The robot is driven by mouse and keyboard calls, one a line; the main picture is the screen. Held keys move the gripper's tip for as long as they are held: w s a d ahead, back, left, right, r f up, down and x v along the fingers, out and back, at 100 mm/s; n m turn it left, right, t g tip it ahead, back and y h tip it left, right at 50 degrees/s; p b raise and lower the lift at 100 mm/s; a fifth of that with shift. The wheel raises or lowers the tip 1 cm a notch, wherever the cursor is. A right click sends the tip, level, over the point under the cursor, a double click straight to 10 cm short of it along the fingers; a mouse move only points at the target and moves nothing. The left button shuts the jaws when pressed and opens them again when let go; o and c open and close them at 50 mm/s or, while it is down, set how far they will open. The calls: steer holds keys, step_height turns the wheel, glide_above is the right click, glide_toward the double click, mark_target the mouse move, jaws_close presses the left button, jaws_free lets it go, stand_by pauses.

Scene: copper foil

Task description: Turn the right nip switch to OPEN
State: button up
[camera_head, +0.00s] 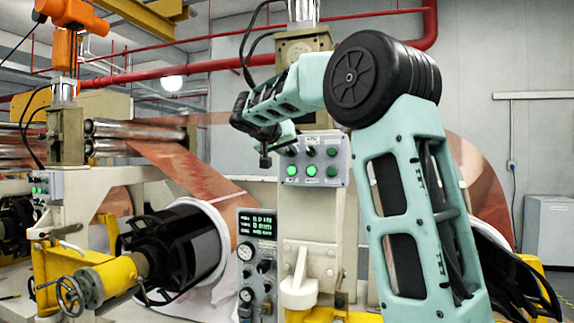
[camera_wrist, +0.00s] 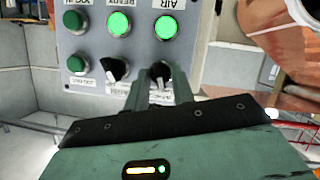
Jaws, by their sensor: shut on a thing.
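A grey control panel (camera_head: 316,181) is on the cream machine post, and it shows upside down in the wrist view (camera_wrist: 92,44). It has green buttons, some lit, and two black rotary switches. My gripper (camera_wrist: 160,82) is shut on one black switch (camera_wrist: 160,71), at the right of the wrist view and the panel's upper left in the head view. The other switch (camera_wrist: 114,68) stands free beside it, its pointer tilted. The fingers hide part of the held switch and its label. In the head view my gripper (camera_head: 275,150) is at the panel's left side.
A gauge panel (camera_head: 257,262) is below to the left. A roll core with a yellow shaft (camera_head: 112,277) and copper foil (camera_head: 180,165) are at left. More copper foil hangs close on the right of the wrist view (camera_wrist: 280,40). A red pipe (camera_head: 205,68) runs behind.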

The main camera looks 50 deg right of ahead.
steer(key=m+b, duration=0.1)
steer(key=b, duration=0.2)
steer(key=m+t+b, duration=0.1)
steer(key=b, duration=0.2)
steer(key=m+t+y+b, duration=0.1)
steer(key=b, duration=0.2)
steer(key=shift+s+f+m, duration=0.15)
steer(key=shift+f+m, duration=0.15)
steer(key=shift+f, duration=0.05)
steer(key=m+t+b, duration=0.1)
steer(key=m+b, duration=0.1)
steer(key=b, duration=0.2)
steer(key=shift+s+r+t+y, duration=0.1)
steer(key=shift+t+y, duration=0.2)
steer(key=shift+t, duration=0.1)
steer(key=shift+r+m+t+b, duration=0.15)
steer(key=shift+m+t+b, duration=0.25)
steer(key=shift+b, duration=0.5)
steer(key=shift+d+r, duration=0.1)
steer(key=o, duration=0.6)
steer(key=b+v, duration=0.2)
steer(key=v, duration=1.5)
steer(key=shift+s+r+b, duration=0.1)
steer(key=shift+r+b, duration=0.1)
steer(key=shift+b, duration=0.15)
